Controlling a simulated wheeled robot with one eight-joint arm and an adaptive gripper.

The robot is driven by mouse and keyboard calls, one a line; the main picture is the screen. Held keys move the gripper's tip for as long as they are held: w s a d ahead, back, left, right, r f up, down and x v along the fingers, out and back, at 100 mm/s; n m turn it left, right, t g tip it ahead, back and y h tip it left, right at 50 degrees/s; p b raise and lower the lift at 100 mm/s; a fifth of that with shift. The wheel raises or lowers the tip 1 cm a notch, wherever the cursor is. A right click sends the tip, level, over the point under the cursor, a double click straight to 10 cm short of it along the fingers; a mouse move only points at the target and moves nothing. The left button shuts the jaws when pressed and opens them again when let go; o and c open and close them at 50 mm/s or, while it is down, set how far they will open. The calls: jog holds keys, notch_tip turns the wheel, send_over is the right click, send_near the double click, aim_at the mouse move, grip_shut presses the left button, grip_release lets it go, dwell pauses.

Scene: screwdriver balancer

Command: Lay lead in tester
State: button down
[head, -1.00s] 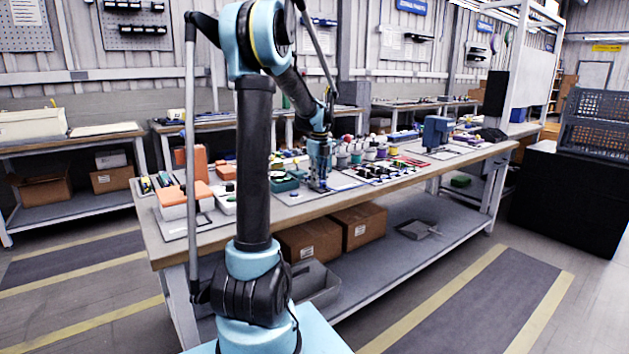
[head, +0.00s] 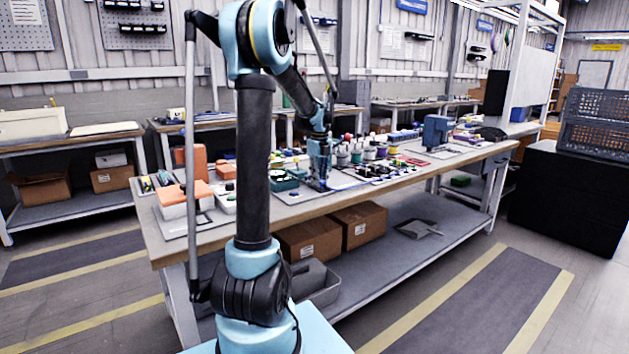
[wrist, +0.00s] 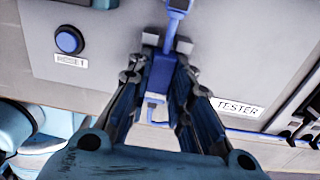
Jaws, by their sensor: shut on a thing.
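My gripper (wrist: 160,75) is shut on a blue lead (wrist: 162,73) in the wrist view. The lead's body lies between the two dark fingers, and a blue part extends past the fingertips to the top edge. The grey tester plate (wrist: 115,75) carries a TESTER label (wrist: 237,106) and a round blue button (wrist: 69,40). Two small light-grey blocks (wrist: 183,45) flank the lead just beyond the fingertips. I cannot tell whether the lead touches them or the plate. In the head view my gripper (head: 319,185) is low over the bench; the lead is too small to make out there.
The workbench (head: 290,212) is crowded with small parts and tools right of my gripper. Orange-and-white boxes (head: 184,200) stand to its left, and a blue device (head: 436,131) stands farther right. Cardboard boxes (head: 358,226) sit on the lower shelf.

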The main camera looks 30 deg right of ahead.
jog(key=shift+f, duration=0.45)
dwell(0.5)
jog(key=c, duration=1.4)
grip_release()
jog(key=shift+o, duration=0.2)
jog(key=shift+r, duration=0.1)
notch_tip(320, 180, up, 12)
